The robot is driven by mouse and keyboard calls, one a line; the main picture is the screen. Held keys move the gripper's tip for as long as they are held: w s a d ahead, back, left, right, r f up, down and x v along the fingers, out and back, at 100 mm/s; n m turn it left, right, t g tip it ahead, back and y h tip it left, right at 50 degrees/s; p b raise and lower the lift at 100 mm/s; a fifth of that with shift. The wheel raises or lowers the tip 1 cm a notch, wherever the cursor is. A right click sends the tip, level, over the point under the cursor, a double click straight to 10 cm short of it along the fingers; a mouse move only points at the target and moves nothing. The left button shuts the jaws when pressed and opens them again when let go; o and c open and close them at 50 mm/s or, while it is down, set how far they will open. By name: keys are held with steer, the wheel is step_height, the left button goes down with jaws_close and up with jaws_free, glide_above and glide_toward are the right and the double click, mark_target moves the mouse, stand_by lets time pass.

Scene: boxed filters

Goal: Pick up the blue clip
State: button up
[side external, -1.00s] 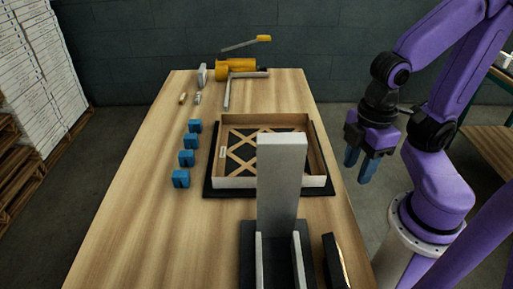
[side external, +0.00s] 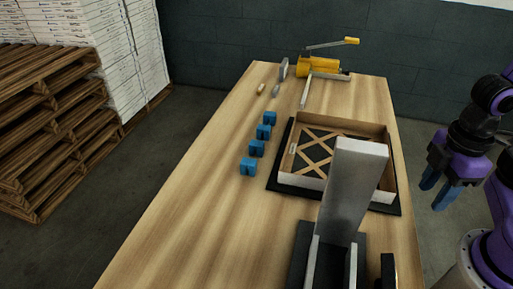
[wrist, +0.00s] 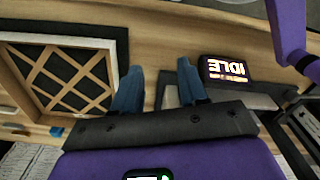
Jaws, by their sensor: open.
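Several blue clips stand in a row on the wooden table in the side external view: a nearest one (side external: 248,167), two in the middle (side external: 257,149) (side external: 264,132), and a farthest one (side external: 270,118). My gripper (side external: 437,197) is off the table's right edge, pointing down, with blue fingers. It is open and empty, far from the clips, with the box between. In the wrist view, my gripper (wrist: 159,88) shows its two fingers spread apart.
An open box with a lattice filter (side external: 293,165) sits on a black mat. A grey upright stand (side external: 347,190) is at the front. A yellow-handled tool (side external: 318,66) lies at the back. A display reading IDLE (wrist: 227,69) shows in the wrist view.

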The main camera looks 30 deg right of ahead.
steer(key=o, duration=0.6)
steer(key=shift+c, duration=0.2)
steer(key=shift+a, duration=0.1)
step_height(320, 180, up, 4)
steer(key=f+n, duration=0.1)
steer(key=n, duration=1.3)
glide_above(257, 143)
step_height(257, 143, down, 17)
steer(key=shift+r, duration=0.15)
